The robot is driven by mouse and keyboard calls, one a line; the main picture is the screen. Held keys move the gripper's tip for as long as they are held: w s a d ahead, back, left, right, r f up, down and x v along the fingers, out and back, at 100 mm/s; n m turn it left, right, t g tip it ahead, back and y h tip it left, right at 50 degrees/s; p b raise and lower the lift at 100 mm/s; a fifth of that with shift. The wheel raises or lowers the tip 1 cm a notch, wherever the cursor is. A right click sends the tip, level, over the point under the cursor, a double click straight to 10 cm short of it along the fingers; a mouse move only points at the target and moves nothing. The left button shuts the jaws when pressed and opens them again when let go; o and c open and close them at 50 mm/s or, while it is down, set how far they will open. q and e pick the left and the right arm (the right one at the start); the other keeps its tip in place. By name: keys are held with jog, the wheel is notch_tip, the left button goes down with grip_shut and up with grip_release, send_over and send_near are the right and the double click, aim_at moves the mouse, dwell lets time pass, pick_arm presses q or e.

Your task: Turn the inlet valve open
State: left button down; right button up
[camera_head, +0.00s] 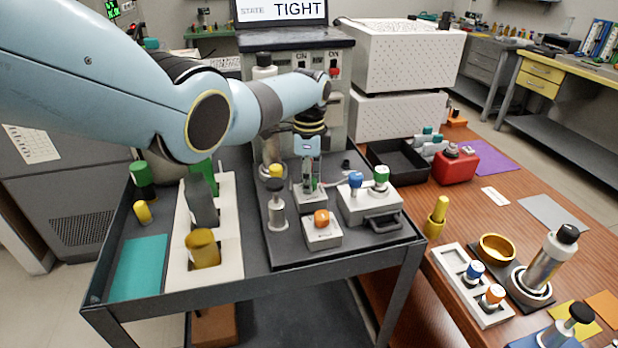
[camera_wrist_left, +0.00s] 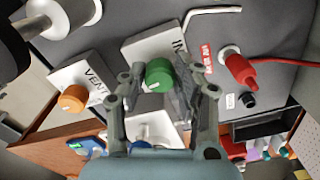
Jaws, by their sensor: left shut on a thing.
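The inlet valve is a green knob (camera_wrist_left: 159,74) on a pale block (camera_wrist_left: 150,42) marked "IN" in the left wrist view. My left gripper (camera_wrist_left: 157,82) is shut on this green knob, one finger on each side. In the head view, my left gripper (camera_head: 309,178) points down over the inlet block (camera_head: 306,201) on the dark cart top and mostly hides the knob. The vent valve is an orange knob (camera_wrist_left: 73,98) on a block marked "VENT"; in the head view, this orange knob (camera_head: 321,217) stands just in front of the inlet block. My right gripper is not in view.
A white unit with a blue knob (camera_head: 356,180) and a green knob (camera_head: 381,174) stands to the right. A red plug (camera_wrist_left: 240,68) with a cable sits near the inlet block.

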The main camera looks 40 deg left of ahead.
pick_arm(q)
jog(key=n+p, duration=0.1)
jog(key=n, duration=0.7)
jog(key=shift+d+p, duration=0.1)
jog(key=shift+p, duration=0.25)
jog(key=n, duration=0.5)
jog(key=shift+d+n+p, duration=0.1)
jog(key=shift+n+p, duration=0.25)
jog(key=shift+n, duration=1.55)
jog(key=c, duration=1)
grip_release()
